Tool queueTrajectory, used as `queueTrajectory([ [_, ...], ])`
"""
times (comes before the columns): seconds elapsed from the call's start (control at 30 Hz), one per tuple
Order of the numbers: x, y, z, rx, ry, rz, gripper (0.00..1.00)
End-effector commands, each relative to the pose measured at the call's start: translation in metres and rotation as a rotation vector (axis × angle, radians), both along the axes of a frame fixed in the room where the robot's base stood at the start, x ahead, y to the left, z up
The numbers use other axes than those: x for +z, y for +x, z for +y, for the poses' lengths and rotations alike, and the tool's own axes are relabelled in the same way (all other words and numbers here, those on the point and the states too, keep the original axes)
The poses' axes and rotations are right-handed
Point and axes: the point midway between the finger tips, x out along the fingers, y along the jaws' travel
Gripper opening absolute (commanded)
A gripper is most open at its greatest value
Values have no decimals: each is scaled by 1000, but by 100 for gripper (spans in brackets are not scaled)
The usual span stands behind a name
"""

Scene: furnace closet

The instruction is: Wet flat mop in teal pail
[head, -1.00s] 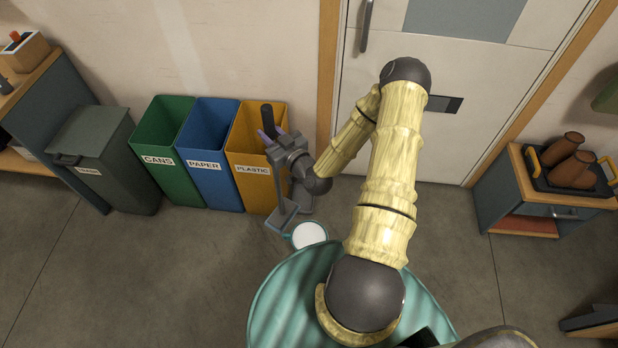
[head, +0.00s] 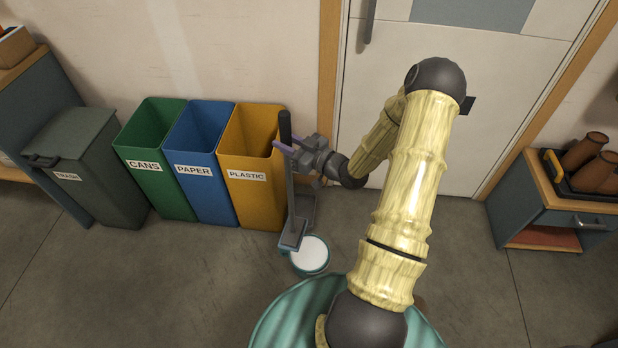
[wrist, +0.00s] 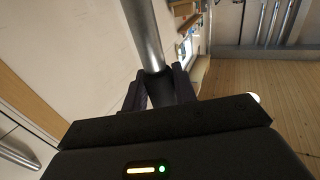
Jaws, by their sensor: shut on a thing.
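The flat mop stands roughly upright in the head view, with a dark grip (head: 285,124) on top, a grey pole and a flat grey head (head: 292,240) at the bottom. My gripper (head: 288,148) is shut on the handle just below the dark grip. In the wrist view the metal pole (wrist: 143,32) runs between my dark fingers (wrist: 158,88). The small round teal pail (head: 318,272) with a white inside is on the floor. The mop head overlaps the pail's upper left edge in the picture. I cannot tell whether they touch.
Green cans bin (head: 150,170), blue paper bin (head: 203,185) and yellow plastic bin (head: 248,190) stand along the wall, close left of the mop. A grey trash bin (head: 95,160) is further left. A door (head: 470,130) is behind my arm. A low cabinet (head: 540,205) stands right.

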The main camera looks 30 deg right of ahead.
Motion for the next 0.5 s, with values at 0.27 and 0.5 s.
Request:
queueTrajectory([
  [0.27, -41, -5, -17, 63, -1, -5, 0],
  [0.5, -72, -12, -32, 107, -2, -5, 0],
])
